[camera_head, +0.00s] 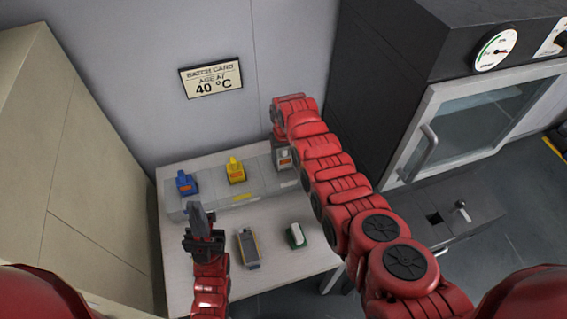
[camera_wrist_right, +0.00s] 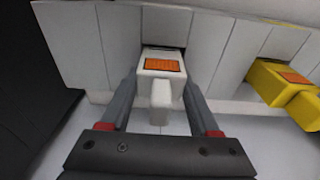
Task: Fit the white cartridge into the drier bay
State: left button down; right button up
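The white cartridge (camera_wrist_right: 162,62) has an orange label and a stubby handle facing the camera. It sits at a dark slot in the grey bay block (camera_wrist_right: 113,45), with its front sticking out; how deep it sits is hidden. In the head view the cartridge (camera_head: 284,158) is at the right end of the block (camera_head: 215,203). My right gripper (camera_wrist_right: 160,90) is open, its fingers on either side of the cartridge with gaps beside the handle. My left gripper (camera_head: 199,217) is over the table's left side, and its finger gap is unclear.
A blue cartridge (camera_head: 186,183) and a yellow cartridge (camera_head: 235,170) are on the block. A grey tray-like item (camera_head: 248,248) and a green-and-white item (camera_head: 297,235) lie on the table (camera_head: 275,268). A dark oven (camera_head: 395,65) stands right; a beige cabinet (camera_head: 70,150) stands left.

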grip_shut()
jog(key=shift+r, duration=0.1)
